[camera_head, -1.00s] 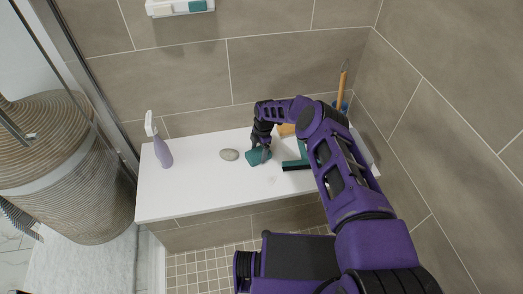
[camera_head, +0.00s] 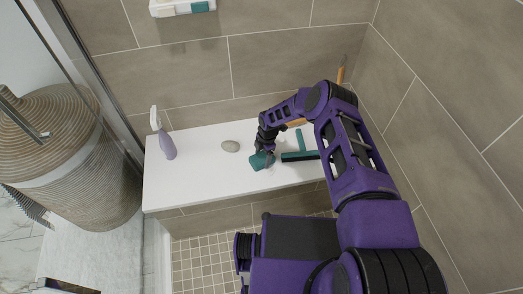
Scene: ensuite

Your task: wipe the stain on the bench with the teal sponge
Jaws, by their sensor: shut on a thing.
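The teal sponge (camera_head: 261,161) is at the white bench top (camera_head: 205,176), right of its middle and close to the front edge. My gripper (camera_head: 265,150) points down and is shut on the sponge. I cannot tell whether the sponge presses on the bench or hovers just over it. I cannot make out the stain clearly; a faint mark may lie beside the sponge, partly hidden by it.
A teal squeegee (camera_head: 300,156) lies just right of the sponge, partly behind my arm. A grey stone (camera_head: 230,146) and a lilac spray bottle (camera_head: 165,139) are to the left. Bare bench lies left of the sponge. Tiled walls close off the back and right.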

